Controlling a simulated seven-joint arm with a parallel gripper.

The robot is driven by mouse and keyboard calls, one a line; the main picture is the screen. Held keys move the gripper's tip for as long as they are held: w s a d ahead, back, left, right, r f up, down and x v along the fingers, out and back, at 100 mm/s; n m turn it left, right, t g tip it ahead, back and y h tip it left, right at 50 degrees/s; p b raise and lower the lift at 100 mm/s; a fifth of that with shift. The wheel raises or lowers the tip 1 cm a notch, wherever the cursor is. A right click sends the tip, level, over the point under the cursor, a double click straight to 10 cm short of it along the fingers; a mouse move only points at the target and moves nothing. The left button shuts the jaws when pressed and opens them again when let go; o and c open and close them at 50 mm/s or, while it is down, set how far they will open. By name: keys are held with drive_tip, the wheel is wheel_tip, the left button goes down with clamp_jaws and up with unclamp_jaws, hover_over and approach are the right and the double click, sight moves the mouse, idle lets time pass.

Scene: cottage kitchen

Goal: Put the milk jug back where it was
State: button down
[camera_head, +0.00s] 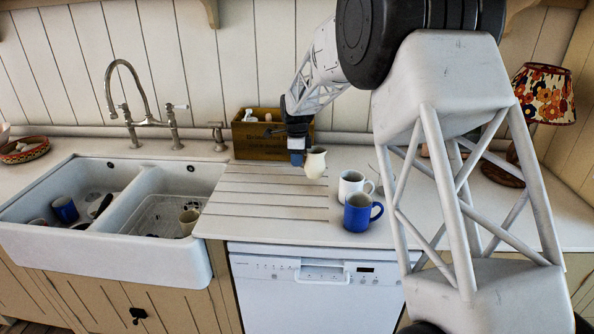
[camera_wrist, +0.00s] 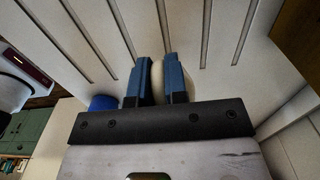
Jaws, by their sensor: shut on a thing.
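The cream milk jug (camera_head: 316,163) is over the right end of the grooved draining board (camera_head: 262,205), in front of the wooden box. My gripper (camera_head: 297,158) is at its left side, shut on it. In the wrist view my gripper's blue fingers (camera_wrist: 159,72) stand close together, with a strip of the pale jug (camera_wrist: 157,88) showing between them. Most of the jug is hidden by the fingers there. It looks slightly tilted in the head view. I cannot tell how far its base is above the counter.
A white mug (camera_head: 351,184) and a blue mug (camera_head: 358,213) stand on the counter right of the jug. The wooden box (camera_head: 258,140) is against the wall behind. The double sink (camera_head: 105,236) at left holds several dishes. A lamp (camera_head: 543,94) stands far right.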

drive_tip(key=shift+f, duration=2.1)
drive_tip(key=shift+f, duration=0.1)
drive_tip(key=c, duration=1.1)
unclamp_jaws()
drive_tip(key=shift+f, duration=0.1)
drive_tip(key=shift+c, duration=0.2)
wheel_tip(320, 180, up, 12)
drive_tip(key=shift+r, duration=0.2)
